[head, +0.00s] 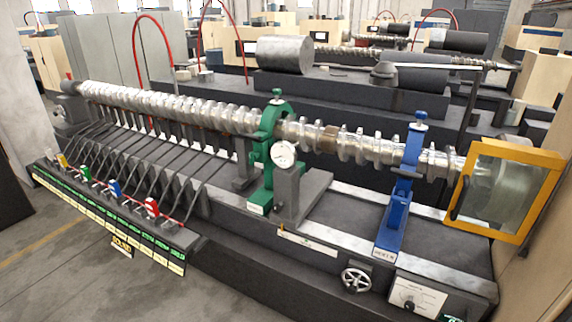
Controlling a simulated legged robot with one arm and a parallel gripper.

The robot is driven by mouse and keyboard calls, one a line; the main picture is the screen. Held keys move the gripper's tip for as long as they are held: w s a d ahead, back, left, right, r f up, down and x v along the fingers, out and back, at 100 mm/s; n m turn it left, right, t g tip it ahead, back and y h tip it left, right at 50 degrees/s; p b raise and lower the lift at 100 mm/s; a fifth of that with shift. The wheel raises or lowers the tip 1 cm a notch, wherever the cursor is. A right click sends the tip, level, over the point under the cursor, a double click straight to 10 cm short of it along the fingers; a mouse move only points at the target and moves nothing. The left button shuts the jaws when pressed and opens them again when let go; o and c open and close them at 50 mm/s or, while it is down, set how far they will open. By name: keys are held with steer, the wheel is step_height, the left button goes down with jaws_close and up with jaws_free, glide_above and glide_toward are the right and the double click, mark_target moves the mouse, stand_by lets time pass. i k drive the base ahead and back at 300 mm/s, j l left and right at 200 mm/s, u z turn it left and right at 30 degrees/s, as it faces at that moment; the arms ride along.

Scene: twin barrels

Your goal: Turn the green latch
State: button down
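A green bracket (265,150) stands around the long metal crankshaft (180,110) near the middle of the head view. A small green lever (84,174) also sits on the left panel, in a row with yellow, blue and red ones. I cannot tell which green part is the latch, or its turn position. My gripper is not in view.
A blue bracket (403,190) stands right of the green one. A round dial gauge (284,155) is just in front of the green bracket. A yellow-framed guard (507,190) covers the shaft's right end. Grey floor (60,270) is clear at lower left.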

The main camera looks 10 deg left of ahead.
mark_target(253, 156)
steer(key=i+j+u, duration=0.35)
steer(key=i+j, duration=0.15)
steer(key=i+j+u, duration=0.3)
steer(key=i+j, duration=0.15)
steer(key=i, duration=0.1)
